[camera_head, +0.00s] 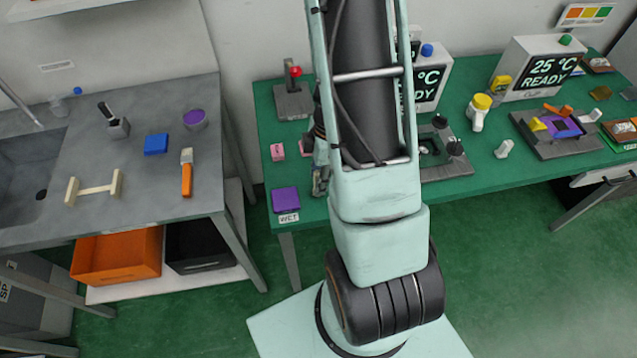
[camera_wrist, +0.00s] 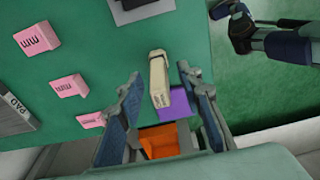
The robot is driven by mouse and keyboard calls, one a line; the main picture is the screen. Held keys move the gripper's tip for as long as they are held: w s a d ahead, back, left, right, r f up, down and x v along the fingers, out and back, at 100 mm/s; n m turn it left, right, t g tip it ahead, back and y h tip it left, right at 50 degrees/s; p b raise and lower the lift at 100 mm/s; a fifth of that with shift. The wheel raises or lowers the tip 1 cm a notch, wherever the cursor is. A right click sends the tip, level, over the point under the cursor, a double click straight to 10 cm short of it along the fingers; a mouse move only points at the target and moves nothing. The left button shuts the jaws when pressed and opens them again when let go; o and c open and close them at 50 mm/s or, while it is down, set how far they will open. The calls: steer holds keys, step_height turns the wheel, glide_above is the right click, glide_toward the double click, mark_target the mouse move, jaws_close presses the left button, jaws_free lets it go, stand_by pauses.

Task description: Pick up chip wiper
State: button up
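A beige block-shaped piece with small dark marks on its near end (camera_wrist: 159,82), which fits the chip wiper, lies over the green table in the wrist view. I cannot read its marks. My gripper (camera_wrist: 162,88) is open, with one finger on each side of this piece and visible gaps to both. Nothing is held. In the head view my gripper (camera_head: 320,168) is low over the left part of the green table, largely hidden by my arm, and the beige piece cannot be made out there.
A purple pad (camera_head: 286,199) lies at the table's left front corner, above a WET label. Pink blocks (camera_wrist: 68,83) lie beside my gripper. A red-knobbed lever (camera_head: 295,84) stands behind. The grey table (camera_head: 80,150) at left holds an orange-handled tool (camera_head: 187,178).

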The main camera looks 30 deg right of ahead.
jaws_close()
steer(key=shift+r, duration=0.2)
